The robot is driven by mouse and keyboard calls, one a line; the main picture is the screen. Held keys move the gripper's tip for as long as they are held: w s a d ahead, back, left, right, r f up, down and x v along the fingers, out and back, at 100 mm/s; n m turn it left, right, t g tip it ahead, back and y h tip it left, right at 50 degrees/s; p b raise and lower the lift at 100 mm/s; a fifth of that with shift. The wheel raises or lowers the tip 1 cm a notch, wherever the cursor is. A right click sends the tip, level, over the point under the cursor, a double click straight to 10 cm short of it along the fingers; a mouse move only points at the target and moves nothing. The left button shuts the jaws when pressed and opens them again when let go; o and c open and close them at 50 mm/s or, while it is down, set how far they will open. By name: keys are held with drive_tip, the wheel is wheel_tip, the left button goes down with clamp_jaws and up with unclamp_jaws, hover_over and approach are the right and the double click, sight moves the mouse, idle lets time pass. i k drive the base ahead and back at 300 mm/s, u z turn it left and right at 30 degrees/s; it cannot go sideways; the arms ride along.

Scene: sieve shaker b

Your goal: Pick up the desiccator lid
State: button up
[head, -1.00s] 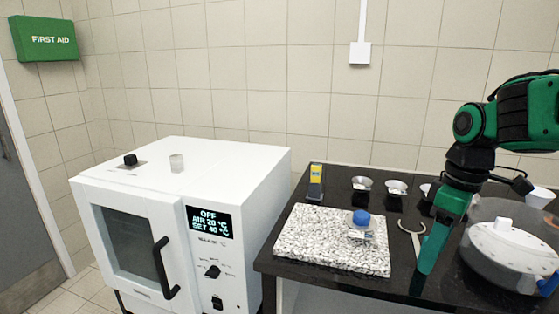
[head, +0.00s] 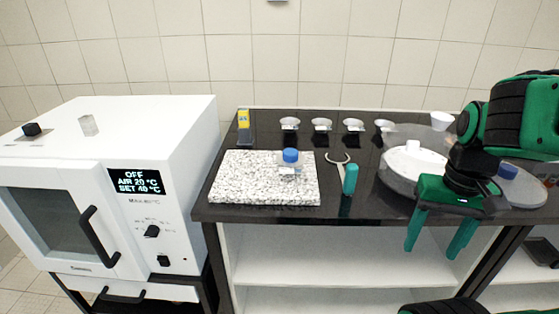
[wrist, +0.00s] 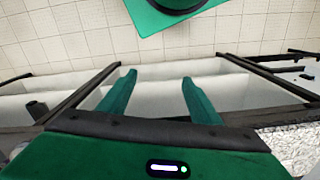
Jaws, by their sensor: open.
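A pale round piece with a white raised knob (head: 412,160) rests on the black bench, right of centre in the head view; it looks like the desiccator lid, though I cannot be sure. My arm covers its right side. A clear, glassy round form stands behind it, and a low round piece with something blue (head: 507,171) lies to its right, partly behind my arm. My gripper (head: 435,248) is open and empty, pointing down in front of the bench's front edge, in front of the round piece. The wrist view shows both fingers apart with nothing between them (wrist: 158,82).
A speckled stone slab (head: 240,180) carries a blue-capped jar (head: 290,157). Several small bowls (head: 321,125) line the back. A white oven (head: 150,130) stands left. Open shelves (head: 330,245) are below.

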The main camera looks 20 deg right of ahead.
sight(519, 186)
drive_tip(key=z, duration=1.65)
